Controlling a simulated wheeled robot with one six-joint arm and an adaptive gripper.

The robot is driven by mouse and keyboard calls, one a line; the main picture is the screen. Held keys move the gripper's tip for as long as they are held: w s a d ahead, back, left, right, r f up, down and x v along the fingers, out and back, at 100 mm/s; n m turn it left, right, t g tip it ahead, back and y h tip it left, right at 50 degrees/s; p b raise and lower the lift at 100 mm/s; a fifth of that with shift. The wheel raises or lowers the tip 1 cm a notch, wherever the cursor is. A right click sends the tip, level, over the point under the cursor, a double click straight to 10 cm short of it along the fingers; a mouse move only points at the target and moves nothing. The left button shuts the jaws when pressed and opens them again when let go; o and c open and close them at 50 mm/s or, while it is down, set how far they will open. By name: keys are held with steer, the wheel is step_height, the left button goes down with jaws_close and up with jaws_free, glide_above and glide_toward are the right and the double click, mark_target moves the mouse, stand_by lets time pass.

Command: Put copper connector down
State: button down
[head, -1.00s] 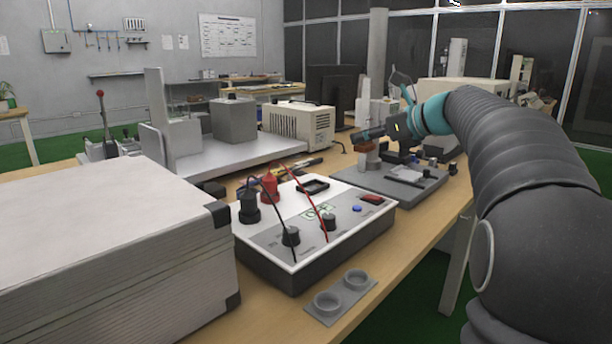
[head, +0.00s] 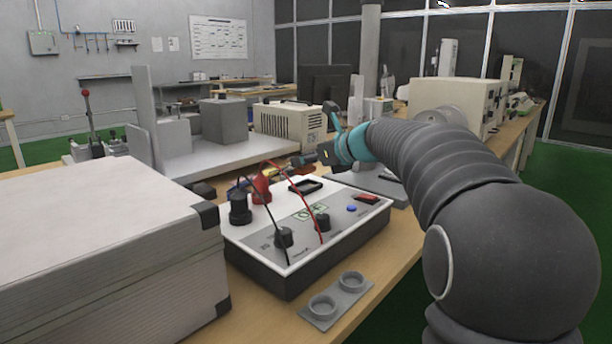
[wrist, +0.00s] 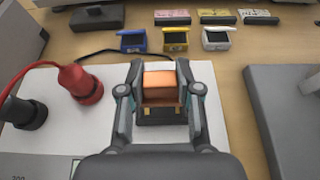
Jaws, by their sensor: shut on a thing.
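The copper connector (wrist: 159,80) is an orange-brown block between the two fingers of my gripper in the wrist view. My gripper (wrist: 160,93) is shut on it. In the head view my gripper (head: 299,161) is above the far edge of the white-topped test box (head: 275,240). The connector is too small to make out clearly there. A black rectangular frame (head: 305,186) lies on the box top. In the wrist view a dark part, probably this frame, shows just below the connector, partly hidden by the gripper. I cannot tell the gap between them.
Red (wrist: 80,84) and black (wrist: 22,112) plugs with cables stand left of my gripper. Blue (wrist: 133,40), yellow (wrist: 175,39) and white (wrist: 216,38) small open boxes lie beyond. A grey tray (head: 362,186) is to the right. A large case (head: 110,240) stands at left.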

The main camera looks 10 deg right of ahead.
mark_target(310, 172)
steer(key=shift+f+b, duration=0.4)
steer(key=shift+f, duration=1.45)
steer(key=shift+f, duration=0.2)
steer(key=c, duration=0.8)
jaws_free()
steer(key=shift+r, duration=0.1)
steer(key=shift+r, duration=0.2)
steer(key=v, duration=1.2)
steer(key=shift+d+f, duration=0.1)
steer(key=shift+f, duration=0.1)
